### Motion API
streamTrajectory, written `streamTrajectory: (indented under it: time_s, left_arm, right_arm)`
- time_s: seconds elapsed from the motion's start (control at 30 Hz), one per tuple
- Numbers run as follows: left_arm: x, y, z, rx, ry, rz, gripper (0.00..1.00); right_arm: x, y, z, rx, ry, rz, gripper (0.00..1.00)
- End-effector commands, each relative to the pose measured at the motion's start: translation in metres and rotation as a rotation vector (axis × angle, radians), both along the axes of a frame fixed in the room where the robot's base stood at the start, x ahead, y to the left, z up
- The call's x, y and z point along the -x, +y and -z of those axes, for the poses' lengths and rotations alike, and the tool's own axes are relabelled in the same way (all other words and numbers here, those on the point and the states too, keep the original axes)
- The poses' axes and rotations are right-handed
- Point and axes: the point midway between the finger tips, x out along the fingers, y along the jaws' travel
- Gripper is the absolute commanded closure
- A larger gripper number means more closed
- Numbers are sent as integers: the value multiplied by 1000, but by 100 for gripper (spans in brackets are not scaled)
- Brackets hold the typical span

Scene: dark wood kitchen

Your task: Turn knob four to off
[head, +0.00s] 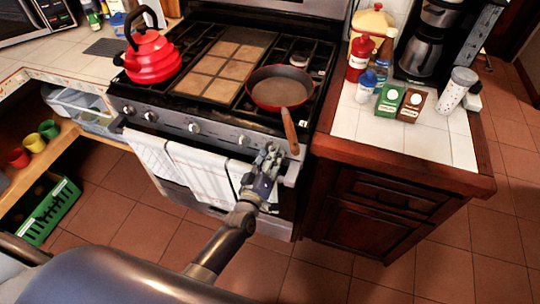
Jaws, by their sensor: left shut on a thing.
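The stove (175,123) has a row of round silver knobs on its front panel. Visible knobs include the far left one (128,110), the one beside it (150,116), a middle one (194,128) and one to the right (243,139). My left gripper (270,152) is at the right part of the panel, just right of that last visible knob. It is shut on what appears to be a stove knob, mostly hidden behind the fingers. The knob's marking and angle cannot be read. My right gripper is not in view.
A frying pan (279,89) sits on the right burners, its wooden handle (290,131) overhanging the front close to my gripper. Towels (200,174) hang on the oven handle below. A red kettle (151,56) stands at left. The right counter (433,145) holds jars and boxes.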

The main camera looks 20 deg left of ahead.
Motion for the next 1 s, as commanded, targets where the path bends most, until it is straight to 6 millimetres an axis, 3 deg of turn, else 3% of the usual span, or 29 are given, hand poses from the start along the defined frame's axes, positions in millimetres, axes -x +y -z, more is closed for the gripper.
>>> streamTrajectory:
  time_s: [0.3,0.33,0.4,0.77,1.0]
  left_arm:
    - [1,-1,2,-4,4,1,86]
    - [1,-1,2,-4,4,1,56]
    - [1,-1,2,-4,4,1,42]
    - [2,0,2,-3,3,1,42]
    - [27,1,3,-3,6,1,42]
  right_arm:
    - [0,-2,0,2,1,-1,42]
    - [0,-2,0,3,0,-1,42]
    - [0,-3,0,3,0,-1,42]
    - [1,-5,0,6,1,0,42]
    - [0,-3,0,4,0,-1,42]
